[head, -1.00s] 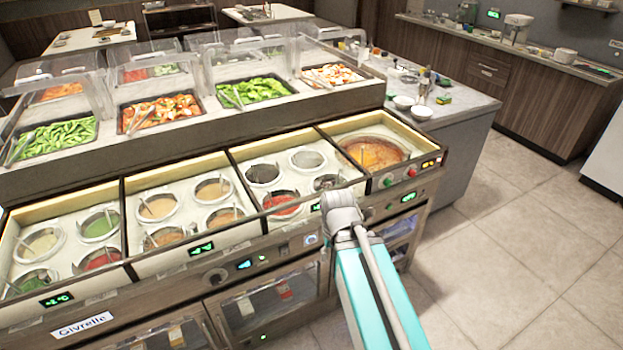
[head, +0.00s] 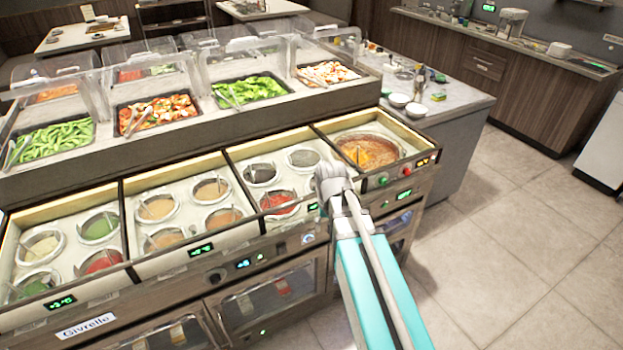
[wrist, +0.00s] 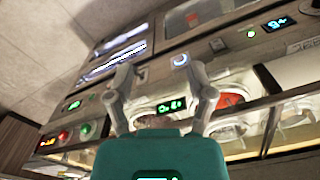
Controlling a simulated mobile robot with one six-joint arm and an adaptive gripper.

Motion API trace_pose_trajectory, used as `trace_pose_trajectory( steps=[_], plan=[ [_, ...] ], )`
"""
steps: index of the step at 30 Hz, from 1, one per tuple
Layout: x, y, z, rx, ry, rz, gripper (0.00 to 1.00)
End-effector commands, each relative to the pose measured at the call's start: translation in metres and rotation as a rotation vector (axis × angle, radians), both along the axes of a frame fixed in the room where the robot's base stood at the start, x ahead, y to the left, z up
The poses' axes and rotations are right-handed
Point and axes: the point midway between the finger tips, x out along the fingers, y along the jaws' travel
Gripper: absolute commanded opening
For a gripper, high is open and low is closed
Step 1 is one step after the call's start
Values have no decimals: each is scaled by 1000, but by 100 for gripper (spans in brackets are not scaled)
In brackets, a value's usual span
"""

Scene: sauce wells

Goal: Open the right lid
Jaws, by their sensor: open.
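The counter has several side-by-side sections of sauce wells. The rightmost section (head: 408,143) holds one large round pot of orange-brown sauce (head: 368,151). The section left of it holds several smaller wells, one with red sauce (head: 277,201). No right lid stands out clearly; any clear pane over the wells is hard to make out. My gripper is at the counter's front edge, near the boundary of these two sections. In the wrist view my gripper (wrist: 157,68) has its fingers apart and empty, with the counter front behind them. In the head view the fingertips are hidden.
The counter's front panel carries buttons and green displays (head: 404,195), with glass doors (head: 270,297) below. Clear hoods (head: 262,58) cover food trays behind the wells. A grey side counter with bowls (head: 416,109) stands to the right. Open tiled floor (head: 500,260) lies at right.

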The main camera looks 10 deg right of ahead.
Motion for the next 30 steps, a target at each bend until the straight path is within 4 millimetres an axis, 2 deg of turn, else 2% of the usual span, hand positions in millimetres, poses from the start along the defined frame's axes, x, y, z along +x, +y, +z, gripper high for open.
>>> trace_pose_trajectory(
  steps=[1,6,12,15,21,30],
  plan=[
    [28,0,19,0,0,-25,69],
    [94,0,53,0,0,-129,69],
    [165,1,88,0,0,-247,69],
    [191,1,100,0,0,-292,69],
    [219,1,111,1,0,-346,69],
    [222,2,111,1,0,-356,69]
  ],
)
